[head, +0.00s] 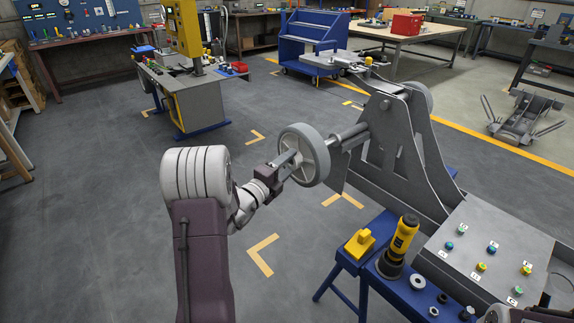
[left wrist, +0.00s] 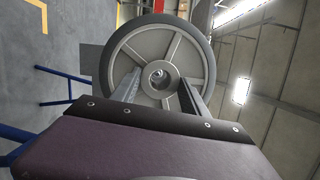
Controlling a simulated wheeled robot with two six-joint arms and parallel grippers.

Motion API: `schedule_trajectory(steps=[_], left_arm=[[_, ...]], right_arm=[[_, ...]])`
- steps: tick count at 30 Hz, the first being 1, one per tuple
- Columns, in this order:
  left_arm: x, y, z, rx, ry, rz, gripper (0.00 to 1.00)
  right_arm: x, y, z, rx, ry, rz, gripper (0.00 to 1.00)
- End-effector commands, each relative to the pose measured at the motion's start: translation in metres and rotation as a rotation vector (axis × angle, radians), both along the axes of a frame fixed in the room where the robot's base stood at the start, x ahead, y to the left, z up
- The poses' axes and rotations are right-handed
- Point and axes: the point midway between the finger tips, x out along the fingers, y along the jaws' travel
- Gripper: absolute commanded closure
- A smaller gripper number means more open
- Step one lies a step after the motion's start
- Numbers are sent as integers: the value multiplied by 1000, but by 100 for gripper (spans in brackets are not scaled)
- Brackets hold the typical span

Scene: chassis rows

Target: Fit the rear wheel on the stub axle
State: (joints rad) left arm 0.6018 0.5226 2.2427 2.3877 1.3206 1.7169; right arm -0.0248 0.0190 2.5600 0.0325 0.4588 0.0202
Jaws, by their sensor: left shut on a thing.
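The rear wheel (head: 318,139), a grey spoked disc with a pale tyre, is held upright off the floor in the head view. My left gripper (head: 291,160) is shut on it at the hub side. The stub axle (head: 350,136), a grey shaft, points left from the chassis stand toward the wheel's far face. I cannot tell whether its end is inside the hub. In the left wrist view the wheel (left wrist: 190,48) faces me, with the gripper's fingers (left wrist: 158,92) on both sides of the hub. A small bright end shows in the bore.
The grey chassis stand (head: 412,150) rises right of the wheel. A blue bench (head: 350,262) in front carries a yellow block (head: 360,243) and a yellow-and-black tool (head: 404,235). A button panel (head: 497,232) is at lower right. Floor left of the wheel is clear.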

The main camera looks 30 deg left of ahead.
Motion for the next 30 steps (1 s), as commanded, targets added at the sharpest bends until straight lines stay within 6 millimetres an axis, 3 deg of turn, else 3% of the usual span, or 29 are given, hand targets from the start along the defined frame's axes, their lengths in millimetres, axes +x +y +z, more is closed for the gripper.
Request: schedule_trajectory(steps=[30], left_arm=[[12, -5, 3, 1, -8, 0, 100]], right_arm=[[0, 0, 2, 0, 0, 0, 48]])
